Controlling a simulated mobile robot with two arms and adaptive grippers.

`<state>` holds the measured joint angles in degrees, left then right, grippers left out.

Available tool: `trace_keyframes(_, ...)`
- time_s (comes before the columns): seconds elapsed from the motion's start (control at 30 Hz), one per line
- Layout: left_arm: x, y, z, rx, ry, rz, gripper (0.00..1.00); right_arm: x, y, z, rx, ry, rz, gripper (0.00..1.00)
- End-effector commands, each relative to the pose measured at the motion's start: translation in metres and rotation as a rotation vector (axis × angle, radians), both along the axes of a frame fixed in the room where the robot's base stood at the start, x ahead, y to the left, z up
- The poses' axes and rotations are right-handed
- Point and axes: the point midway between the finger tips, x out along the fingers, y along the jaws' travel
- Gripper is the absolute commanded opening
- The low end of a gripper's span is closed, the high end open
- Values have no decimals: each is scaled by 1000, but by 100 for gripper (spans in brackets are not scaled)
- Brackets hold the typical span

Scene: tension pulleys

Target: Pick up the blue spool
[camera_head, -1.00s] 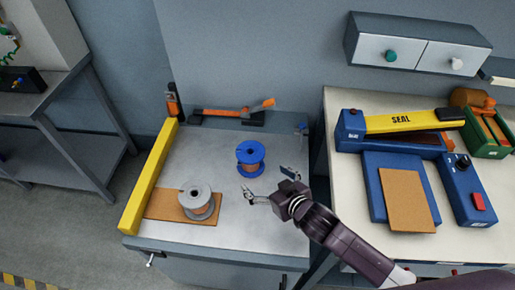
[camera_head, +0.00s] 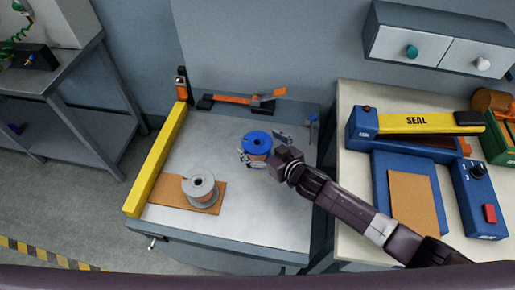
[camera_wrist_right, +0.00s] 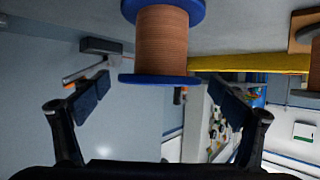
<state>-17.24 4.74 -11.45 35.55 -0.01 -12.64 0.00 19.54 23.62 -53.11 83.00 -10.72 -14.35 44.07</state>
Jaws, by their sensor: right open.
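The blue spool (camera_head: 257,140), with copper-coloured winding, stands upright on the grey worktable (camera_head: 235,215), right of its middle. In the right wrist view the spool (camera_wrist_right: 161,40) shows ahead, in the upper middle, between the lines of the two fingers. My right gripper (camera_head: 262,149) is open, with its fingers on either side of the spool in the head view. Both fingers of the right gripper (camera_wrist_right: 158,92) also show in the wrist view, apart from each other, with no clear contact on the spool. My left gripper is not in view.
A grey spool (camera_head: 200,188) stands on a brown board (camera_head: 160,190) to the left. A yellow bar (camera_head: 156,160) runs along the table's left edge. An orange-and-black tool (camera_head: 240,101) lies at the back. A blue sealer (camera_head: 385,140) stands on the right bench.

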Motion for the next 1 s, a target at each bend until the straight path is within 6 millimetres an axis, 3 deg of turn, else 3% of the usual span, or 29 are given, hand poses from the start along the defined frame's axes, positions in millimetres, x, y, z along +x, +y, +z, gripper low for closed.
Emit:
trace_keyframes(0.13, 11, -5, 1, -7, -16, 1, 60, 7, 6, -4, 0, 0, 1, 90)
trace_keyframes(0.4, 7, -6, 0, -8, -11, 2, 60, 8, 6, -5, 0, 0, 0, 90)
trace_keyframes(1.0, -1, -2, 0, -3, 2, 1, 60, 8, 6, -5, -1, 1, 0, 24)
